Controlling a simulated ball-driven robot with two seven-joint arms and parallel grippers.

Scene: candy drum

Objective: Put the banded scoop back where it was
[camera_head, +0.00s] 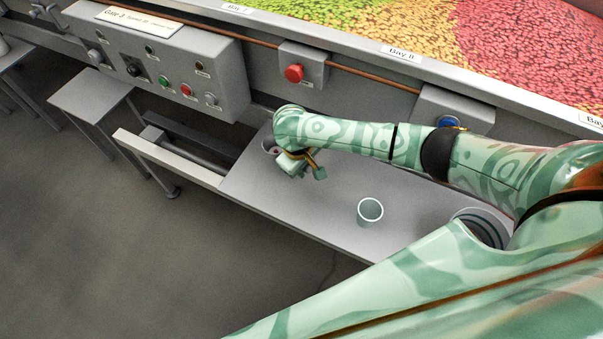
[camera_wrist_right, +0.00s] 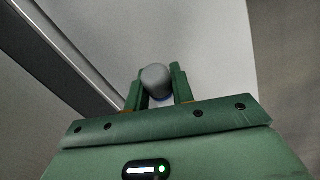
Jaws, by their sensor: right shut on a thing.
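My right gripper (camera_head: 305,170) is over the left end of the grey bench, its hand partly covered by my forearm. In the right wrist view its two green fingers (camera_wrist_right: 160,92) are shut on a grey, round-ended thing (camera_wrist_right: 155,78), which looks like the end of the banded scoop's handle. A bluish tint shows just below that end; the rest is hidden behind the gripper. I cannot tell whether it touches the bench. My left gripper is not in view.
A pale cup (camera_head: 370,211) stands on the grey bench (camera_head: 320,210). A larger grey round container (camera_head: 483,226) is at its right, partly behind my arm. A control panel (camera_head: 160,62), a red button (camera_head: 294,73) and candy bays (camera_head: 520,45) lie behind. A rail frame (camera_head: 165,160) adjoins the bench's left.

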